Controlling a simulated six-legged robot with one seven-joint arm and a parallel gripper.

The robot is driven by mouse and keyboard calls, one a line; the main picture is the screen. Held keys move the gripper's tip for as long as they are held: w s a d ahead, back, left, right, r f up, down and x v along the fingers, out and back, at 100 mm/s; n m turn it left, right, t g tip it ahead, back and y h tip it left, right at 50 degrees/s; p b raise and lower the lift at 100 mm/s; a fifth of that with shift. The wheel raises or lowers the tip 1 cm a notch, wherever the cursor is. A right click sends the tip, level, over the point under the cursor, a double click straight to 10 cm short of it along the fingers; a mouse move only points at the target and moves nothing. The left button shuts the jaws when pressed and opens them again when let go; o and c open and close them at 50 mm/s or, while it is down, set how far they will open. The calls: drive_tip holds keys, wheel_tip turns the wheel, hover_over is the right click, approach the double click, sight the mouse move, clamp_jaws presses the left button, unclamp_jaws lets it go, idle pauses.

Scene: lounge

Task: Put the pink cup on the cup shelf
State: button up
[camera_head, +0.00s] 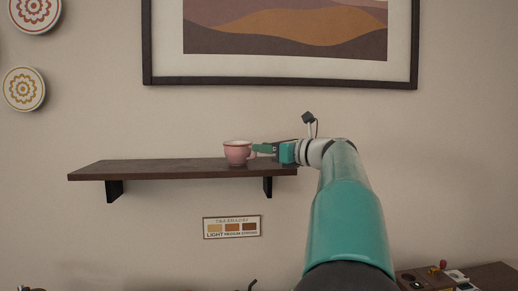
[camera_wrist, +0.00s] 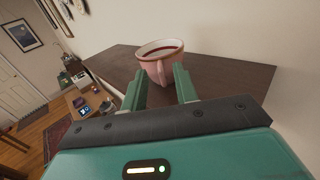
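The pink cup (camera_head: 237,153) stands upright on the dark wooden cup shelf (camera_head: 150,168), towards the shelf's right end. In the wrist view the cup (camera_wrist: 158,52) shows a pale inside with a dark red band, and its handle faces me. My gripper (camera_head: 262,149) reaches in from the right at cup height, level with the handle side. In the wrist view its two green fingers (camera_wrist: 160,78) are spread apart, with the handle between or just beyond their tips. I see no clear finger contact with the cup. The shelf top also shows in the wrist view (camera_wrist: 225,75).
The shelf left of the cup is bare. A framed picture (camera_head: 280,82) hangs above and a small sign (camera_head: 231,227) below. Decorative plates (camera_head: 24,89) hang at left. A low table (camera_wrist: 88,103) with small items stands beyond the shelf.

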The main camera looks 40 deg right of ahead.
drive_tip(key=s+d, duration=0.1)
drive_tip(key=s, duration=0.8)
drive_tip(key=shift+s, duration=0.15)
drive_tip(key=shift+d, duration=0.1)
drive_tip(key=w+a+f+n+g+y, duration=0.1)
drive_tip(key=a+f+n+g, duration=0.3)
drive_tip(key=a, duration=0.5)
drive_tip(key=w+a+f+n+g, duration=0.1)
drive_tip(key=w+a+f+n, duration=0.1)
drive_tip(key=a+f+n, duration=0.5)
drive_tip(key=w+a+f+n+g+y, duration=0.1)
drive_tip(key=a+f+n+g, duration=0.3)
drive_tip(key=a, duration=0.6)
drive_tip(key=s+a+f+n+g+h, duration=0.1)
drive_tip(key=s+a+f+n+h, duration=0.1)
drive_tip(key=s+a+f+n, duration=0.5)
drive_tip(key=s+a+f+n+g+h, duration=0.2)
drive_tip(key=s+a+f+n, duration=0.5)
drive_tip(key=f+n, duration=0.5)
drive_tip(key=shift+a+f+h, duration=0.3)
drive_tip(key=shift+a+f, duration=0.25)
drive_tip(key=shift+a, duration=0.1)
